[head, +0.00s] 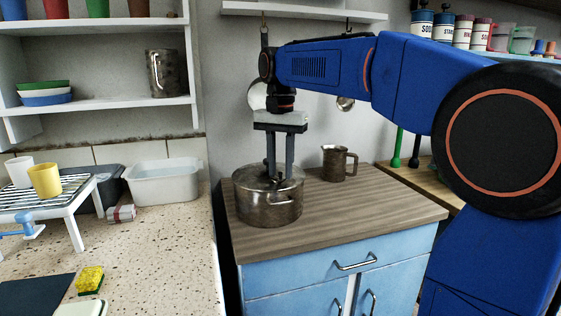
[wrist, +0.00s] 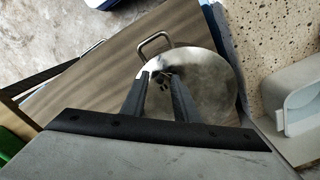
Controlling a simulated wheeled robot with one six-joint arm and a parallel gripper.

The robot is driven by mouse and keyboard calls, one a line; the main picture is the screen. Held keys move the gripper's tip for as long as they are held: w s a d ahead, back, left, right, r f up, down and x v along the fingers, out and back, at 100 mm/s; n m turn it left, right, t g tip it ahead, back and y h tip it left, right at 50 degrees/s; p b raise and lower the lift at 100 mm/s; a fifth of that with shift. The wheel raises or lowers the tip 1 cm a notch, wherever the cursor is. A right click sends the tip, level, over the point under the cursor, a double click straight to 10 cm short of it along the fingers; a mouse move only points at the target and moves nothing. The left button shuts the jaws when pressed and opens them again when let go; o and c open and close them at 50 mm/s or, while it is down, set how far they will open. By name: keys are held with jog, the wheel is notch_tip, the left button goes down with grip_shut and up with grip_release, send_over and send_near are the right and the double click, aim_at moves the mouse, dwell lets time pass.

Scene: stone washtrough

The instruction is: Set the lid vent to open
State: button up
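A metal pot (head: 268,208) with side handles stands on the wooden top of the blue cabinet. Its shiny lid (wrist: 208,75) is on it and shows in the wrist view, with a few small dark marks near its middle, close to my fingertips. My gripper (head: 279,174) points straight down over the lid, and its fingertips reach the lid's middle. In the wrist view my gripper (wrist: 165,78) has its two fingers apart with a gap between them. The fingers partly hide the lid's centre, so the vent's setting cannot be made out.
A metal jug (head: 338,163) stands behind and right of the pot on the cabinet top (head: 385,205). A white basin (head: 163,182) and a rack (head: 55,205) with cups are on the speckled counter at left. Utensils hang on the wall behind my arm.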

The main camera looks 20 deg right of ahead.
notch_tip(320, 180, up, 17)
jog(key=shift+r, duration=0.2)
dwell(0.5)
jog(key=s+d+f+n+t, duration=0.1)
jog(key=s+d+f+n, duration=0.1)
jog(key=s+f, duration=0.7)
jog(key=s+d+f+n+t, duration=0.2)
jog(key=s+f, duration=0.8)
jog(key=f, duration=0.7)
jog(key=s+d+f+n+t, duration=0.1)
jog(key=s+d+f+n, duration=0.2)
jog(key=s+f, duration=0.6)
notch_tip(320, 180, down, 4)
jog(key=shift+s+d+r+n+t, duration=0.1)
jog(key=shift+s+d+n+t, duration=0.25)
jog(key=shift+d, duration=0.3)
